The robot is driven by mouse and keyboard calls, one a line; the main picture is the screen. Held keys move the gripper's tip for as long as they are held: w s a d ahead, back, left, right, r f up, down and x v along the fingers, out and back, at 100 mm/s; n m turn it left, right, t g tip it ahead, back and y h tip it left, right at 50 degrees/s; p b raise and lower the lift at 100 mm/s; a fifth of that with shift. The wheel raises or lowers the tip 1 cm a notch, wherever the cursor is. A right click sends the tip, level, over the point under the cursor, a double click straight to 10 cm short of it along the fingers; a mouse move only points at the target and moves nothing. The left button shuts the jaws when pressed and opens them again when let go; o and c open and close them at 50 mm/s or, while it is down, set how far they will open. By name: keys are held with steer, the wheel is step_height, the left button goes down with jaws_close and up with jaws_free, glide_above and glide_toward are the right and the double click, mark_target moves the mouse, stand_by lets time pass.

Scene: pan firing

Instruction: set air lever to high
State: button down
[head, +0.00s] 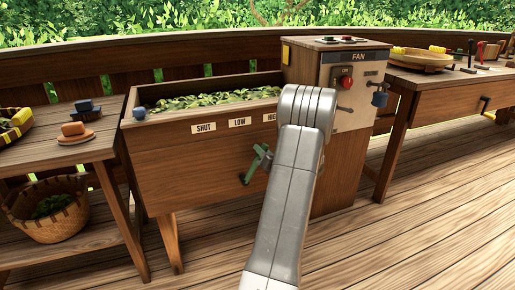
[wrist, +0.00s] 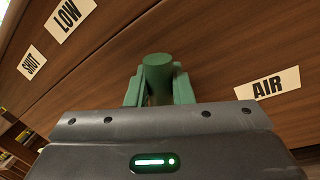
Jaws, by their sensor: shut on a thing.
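The air lever is on the front of the wooden trough (head: 190,165). Its green round grip (wrist: 158,72) stands between the green fingers of my gripper (wrist: 158,90) in the wrist view. My gripper (head: 258,163) is shut on the lever, and my grey arm hides part of this area in the head view. A SHUT plate (head: 203,128), a LOW plate (head: 240,122) and a partly hidden HIGH plate (head: 269,117) run left to right above the lever. The AIR plate (wrist: 267,84) is right of the grip in the wrist view. The lever's exact setting is hard to tell.
Green leaves (head: 215,99) lie in the trough. A fan cabinet (head: 345,120) with a red knob (head: 344,84) stands to the right of it. A side table (head: 60,145) stands left, above a basket (head: 48,208). The deck in front is clear.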

steer(key=shift+d+f+m, duration=0.15)
steer(key=shift+d+m, duration=0.1)
steer(key=shift+m, duration=0.05)
steer(key=c, duration=1.3)
jaws_free()
steer(key=shift+d, duration=0.1)
steer(key=p+v, duration=0.2)
steer(key=v, duration=1.1)
steer(key=shift+s+p, duration=0.3)
steer(key=shift+s, duration=0.05)
steer(key=shift+w+f, duration=0.1)
steer(key=b+x, duration=0.2)
steer(key=x, duration=1.1)
steer(key=shift+w+b, duration=0.3)
steer(key=shift+w, duration=0.05)
